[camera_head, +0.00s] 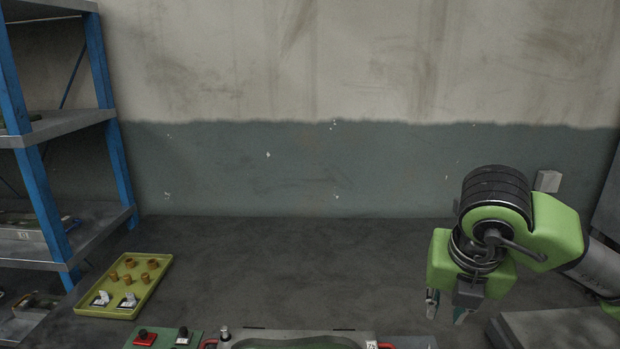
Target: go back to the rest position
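My green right arm comes in from the right side of the head view. Its gripper (447,311) points down above the floor area at the lower right, just right of the mould. The two fingertips stand apart, and I see nothing between them. My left arm and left gripper are not in view. The grey mould (300,336) with red handles shows only in part at the bottom edge. Its front is cut off by the frame.
A yellow-green tray (92,309) with several orange-brown rings and two white-and-dark pieces lies at the left. A green mat (163,339) holds a red and a dark piece. A blue-post shelf (44,205) stands at left. A grey slab (560,328) lies at lower right.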

